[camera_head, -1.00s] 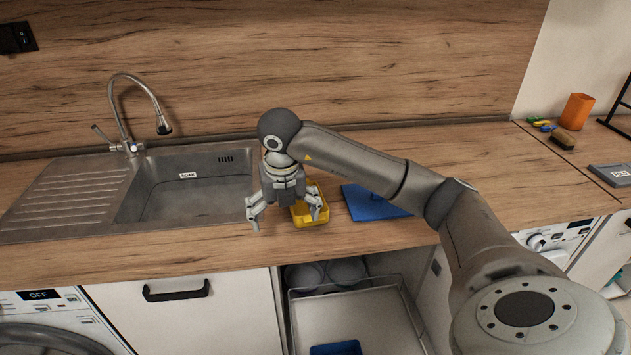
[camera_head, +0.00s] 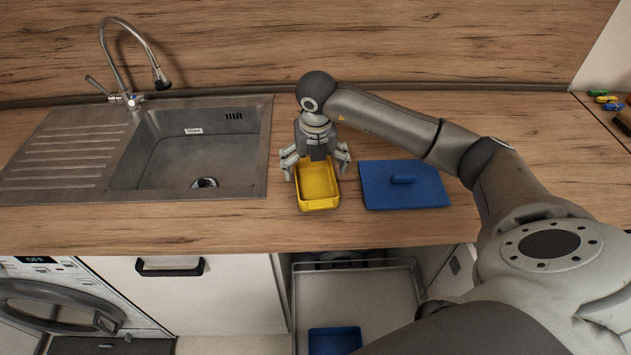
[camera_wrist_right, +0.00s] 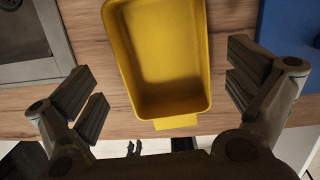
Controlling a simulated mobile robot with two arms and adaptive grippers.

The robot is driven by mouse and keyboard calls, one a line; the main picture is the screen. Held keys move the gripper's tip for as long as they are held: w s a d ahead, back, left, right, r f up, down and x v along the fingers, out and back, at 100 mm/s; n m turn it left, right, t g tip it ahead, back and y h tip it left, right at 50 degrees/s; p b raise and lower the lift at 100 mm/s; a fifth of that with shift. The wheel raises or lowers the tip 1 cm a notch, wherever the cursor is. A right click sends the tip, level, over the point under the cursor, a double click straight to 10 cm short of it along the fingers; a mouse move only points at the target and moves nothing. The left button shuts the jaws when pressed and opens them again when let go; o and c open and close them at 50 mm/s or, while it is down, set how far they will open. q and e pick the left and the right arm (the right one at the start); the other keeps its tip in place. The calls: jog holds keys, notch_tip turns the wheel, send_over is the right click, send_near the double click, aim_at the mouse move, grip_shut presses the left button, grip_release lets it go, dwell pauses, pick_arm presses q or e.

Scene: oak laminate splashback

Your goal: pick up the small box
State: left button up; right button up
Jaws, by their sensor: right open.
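The small box is a yellow open-topped tray (camera_head: 318,203) on the wooden counter, right of the sink; it looks empty. It fills the upper middle of the right wrist view (camera_wrist_right: 165,100). My right gripper (camera_head: 317,170) is open above the rear part of the box, with fingers on either side of it. In the right wrist view, the finger pads (camera_wrist_right: 165,90) stand apart from the box's left and right walls, with gaps on both sides. My left gripper is not in view.
A blue lid with a handle (camera_head: 404,186) lies on the counter just right of the box. The steel sink (camera_head: 188,150) is to the left. Below the front edge, an open drawer (camera_head: 375,296) holds a blue container (camera_head: 335,341). Counter is clear in front of the box.

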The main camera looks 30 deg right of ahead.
aim_at(315, 186)
notch_tip(315, 186, down, 4)
jog(key=shift+d+f+p, duration=0.1)
jog(key=shift+f+p, duration=0.1)
jog(key=shift+p, duration=0.8)
jog(key=shift+f, duration=0.3)
jog(key=shift+c, duration=0.6)
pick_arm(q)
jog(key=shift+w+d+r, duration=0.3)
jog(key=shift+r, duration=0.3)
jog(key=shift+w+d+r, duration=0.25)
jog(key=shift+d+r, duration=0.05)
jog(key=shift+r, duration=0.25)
pick_arm(e)
jog(key=c, duration=0.8)
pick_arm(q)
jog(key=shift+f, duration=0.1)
pick_arm(e)
jog(key=shift+r, duration=0.1)
